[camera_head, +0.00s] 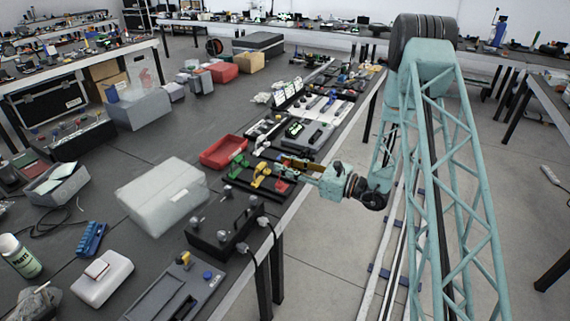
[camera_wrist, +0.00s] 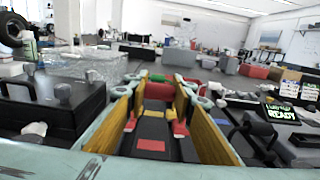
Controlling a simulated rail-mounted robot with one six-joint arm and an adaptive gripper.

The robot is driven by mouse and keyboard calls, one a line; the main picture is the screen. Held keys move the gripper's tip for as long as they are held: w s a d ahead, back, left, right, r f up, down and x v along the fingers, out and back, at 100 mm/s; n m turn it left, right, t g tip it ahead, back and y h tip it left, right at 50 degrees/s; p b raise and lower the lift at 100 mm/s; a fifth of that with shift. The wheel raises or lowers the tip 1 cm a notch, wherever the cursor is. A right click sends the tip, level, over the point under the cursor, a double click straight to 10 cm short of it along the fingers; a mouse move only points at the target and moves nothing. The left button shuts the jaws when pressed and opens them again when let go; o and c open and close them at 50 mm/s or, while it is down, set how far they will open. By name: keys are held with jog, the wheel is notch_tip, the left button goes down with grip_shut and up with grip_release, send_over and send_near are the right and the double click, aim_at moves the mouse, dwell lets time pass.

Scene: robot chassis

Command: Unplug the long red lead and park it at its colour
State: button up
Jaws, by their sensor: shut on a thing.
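My gripper (camera_head: 288,164) reaches in from the right over the bench edge. In the wrist view its two yellowish fingers (camera_wrist: 157,98) are closed in on a red lead (camera_wrist: 158,90), which spans the gap between them. In the head view red also shows just below the fingers (camera_head: 282,186). A yellow lead (camera_head: 261,175) and a green lead (camera_head: 238,166) stand to the left of it.
A black box with knobs (camera_head: 226,226) stands close on the near side. A red tray (camera_head: 222,151) lies beyond the leads, and a large pale case (camera_head: 162,195) lies to the left. A device with a lit READY screen (camera_wrist: 281,112) stands on the right in the wrist view.

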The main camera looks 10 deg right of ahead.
jog(key=shift+f+b, duration=0.35)
jog(key=shift+f, duration=0.4)
jog(key=shift+f+b, duration=0.95)
jog(key=shift+f, duration=0.45)
dwell(2.6)
jog(key=o, duration=1)
jog(key=shift+c, duration=0.2)
jog(key=shift+d, duration=0.1)
jog(key=v, duration=1.2)
jog(key=shift+r, duration=0.1)
dwell(0.5)
